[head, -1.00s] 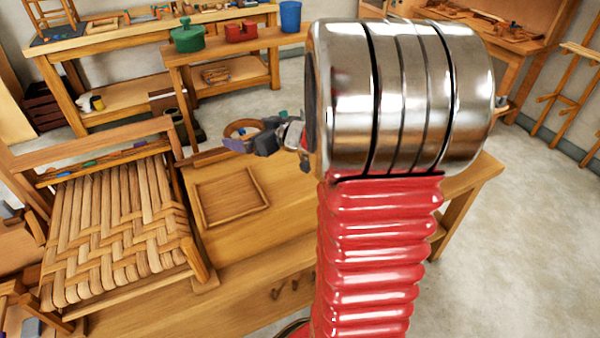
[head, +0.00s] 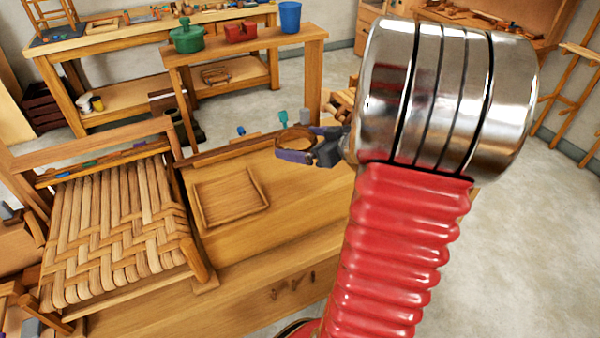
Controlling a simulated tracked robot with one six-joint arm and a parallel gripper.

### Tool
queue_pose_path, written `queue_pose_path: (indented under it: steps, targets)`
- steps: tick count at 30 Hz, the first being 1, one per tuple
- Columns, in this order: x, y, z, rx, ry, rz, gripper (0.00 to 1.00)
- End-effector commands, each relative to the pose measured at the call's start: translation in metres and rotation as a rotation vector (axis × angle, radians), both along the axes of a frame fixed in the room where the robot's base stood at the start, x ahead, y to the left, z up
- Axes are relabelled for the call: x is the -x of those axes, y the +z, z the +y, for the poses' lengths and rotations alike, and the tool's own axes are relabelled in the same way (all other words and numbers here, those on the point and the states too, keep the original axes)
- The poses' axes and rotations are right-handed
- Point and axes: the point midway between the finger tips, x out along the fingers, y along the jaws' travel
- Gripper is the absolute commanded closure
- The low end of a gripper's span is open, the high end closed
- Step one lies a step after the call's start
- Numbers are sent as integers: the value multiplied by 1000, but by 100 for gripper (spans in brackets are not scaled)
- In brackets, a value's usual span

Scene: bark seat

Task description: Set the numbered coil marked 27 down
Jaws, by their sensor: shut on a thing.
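The coil (head: 281,145) is a small brown ring in the head view, left of my arm's metal wrist. My gripper (head: 300,147), with dark, purple-tipped fingers, is shut on it. The coil appears over the far part of the wooden bench, beyond the shallow tray. I cannot tell whether it touches the bench top. Its number cannot be read, and the fingers hide part of its near side.
The shallow wooden tray (head: 231,222) on the bench is empty. A woven bark seat (head: 120,230) stands at the left. Small blue (head: 241,131) and teal (head: 283,117) items are near the bench's back edge. Bare bench top (head: 300,205) lies right of the tray.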

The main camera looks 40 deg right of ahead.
Motion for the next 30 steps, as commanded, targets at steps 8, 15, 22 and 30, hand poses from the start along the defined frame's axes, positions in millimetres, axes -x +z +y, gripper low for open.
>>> queue_pose_path:
  steps: [8,15,22,30]
  targets:
    - [0,-30,1,-5,0,3,29]
    - [0,-57,0,-2,-1,0,29]
    - [0,-58,0,0,-1,0,29]
    - [0,-70,0,-3,0,2,29]
